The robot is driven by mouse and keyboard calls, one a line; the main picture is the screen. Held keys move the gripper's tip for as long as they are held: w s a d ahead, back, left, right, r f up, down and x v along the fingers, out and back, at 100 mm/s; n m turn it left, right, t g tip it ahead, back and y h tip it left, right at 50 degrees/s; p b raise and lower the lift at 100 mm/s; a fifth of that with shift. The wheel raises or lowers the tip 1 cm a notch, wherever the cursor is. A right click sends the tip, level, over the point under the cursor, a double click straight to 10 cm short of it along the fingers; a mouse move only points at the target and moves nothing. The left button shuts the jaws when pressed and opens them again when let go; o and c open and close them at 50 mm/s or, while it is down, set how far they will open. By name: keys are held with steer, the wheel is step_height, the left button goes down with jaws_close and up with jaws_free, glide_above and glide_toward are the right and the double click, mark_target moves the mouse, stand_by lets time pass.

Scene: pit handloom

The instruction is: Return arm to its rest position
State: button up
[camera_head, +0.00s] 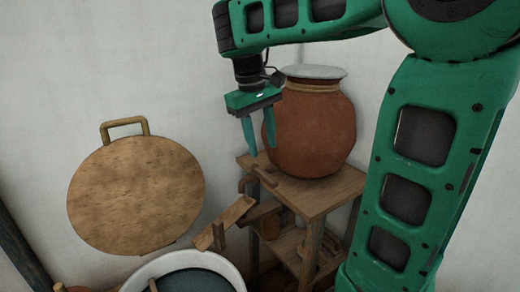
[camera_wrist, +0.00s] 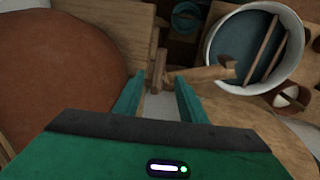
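My gripper (camera_head: 259,147) hangs from my green arm, its two teal fingers pointing down. It is just left of a large brown clay pot (camera_head: 308,128) and in front of it in the picture, above the left edge of a small wooden table (camera_head: 316,193). In the wrist view my gripper (camera_wrist: 156,82) has its fingers apart, with nothing between them but a view down past a wooden bracket. It is open and empty. My arm reaches across the upper right of the head view.
The clay pot has a pale lid (camera_head: 314,72) and stands close to my fingers. A wooden plank piece (camera_head: 222,224) juts out left of the table. Below it stands a white-rimmed bucket (camera_head: 232,268). A round wooden disc (camera_head: 135,195) with a handle is at the left wall.

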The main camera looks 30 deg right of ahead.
steer(key=shift+d, duration=0.1)
stand_by(0.4)
steer(key=s+d+f+m+y, duration=0.1)
steer(key=s+f+m, duration=0.2)
steer(key=s+f, duration=0.4)
steer(key=s+d+f+m+y, duration=0.1)
steer(key=s+d+f+m, duration=0.1)
steer(key=s+f, duration=0.6)
steer(key=s+m, duration=0.1)
steer(key=s, duration=0.6)
steer(key=shift+s+d+m, duration=0.15)
steer(key=shift+d+m, duration=0.1)
steer(key=shift+m, duration=0.05)
steer(key=shift+w+f, duration=0.3)
steer(key=shift+w, duration=0.3)
